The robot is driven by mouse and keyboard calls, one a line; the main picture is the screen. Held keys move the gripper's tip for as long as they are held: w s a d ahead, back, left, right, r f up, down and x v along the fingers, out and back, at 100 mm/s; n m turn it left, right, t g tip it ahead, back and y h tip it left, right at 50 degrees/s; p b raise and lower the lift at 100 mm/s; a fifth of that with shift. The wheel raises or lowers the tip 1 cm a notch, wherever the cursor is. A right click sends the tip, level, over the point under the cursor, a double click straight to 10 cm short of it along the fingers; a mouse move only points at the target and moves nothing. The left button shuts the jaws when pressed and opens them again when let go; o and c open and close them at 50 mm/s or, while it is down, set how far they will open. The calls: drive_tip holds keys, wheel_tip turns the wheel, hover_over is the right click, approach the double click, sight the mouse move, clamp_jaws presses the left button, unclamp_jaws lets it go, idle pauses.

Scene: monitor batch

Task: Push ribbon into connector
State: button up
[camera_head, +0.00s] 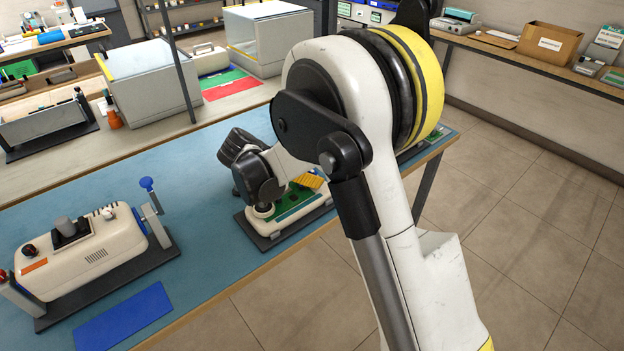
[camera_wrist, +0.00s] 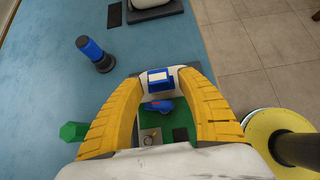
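My gripper (camera_wrist: 168,76) has two yellow ribbed fingers, spread apart with a gap between the tips. In the wrist view a green circuit board (camera_wrist: 165,122) in a pale casing lies between and below the fingers. On it are a blue piece with a red mark (camera_wrist: 157,106) and a white block with blue edges (camera_wrist: 160,79), which may be the ribbon and connector; I cannot tell for sure. No finger clearly touches either. In the head view my wrist partly hides the board (camera_head: 297,203), and a yellow fingertip (camera_head: 310,181) shows above it.
On the blue-topped bench (camera_head: 150,205), a cream device (camera_head: 85,258) stands on a dark base at left, near a blue mat (camera_head: 122,318). A blue-and-black cylinder (camera_wrist: 95,53) and a green hexagonal piece (camera_wrist: 73,131) stand left of the fingers. Open floor lies right of the bench.

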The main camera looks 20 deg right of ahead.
drive_tip(key=v, duration=1.1)
drive_tip(key=s+d+r+m+y, duration=0.45)
drive_tip(key=s+m, duration=0.35)
drive_tip(key=s, duration=0.2)
drive_tip(key=s+f+m+t+y, duration=0.1)
drive_tip(key=s+m+t+y, duration=0.3)
drive_tip(key=s+m, duration=1)
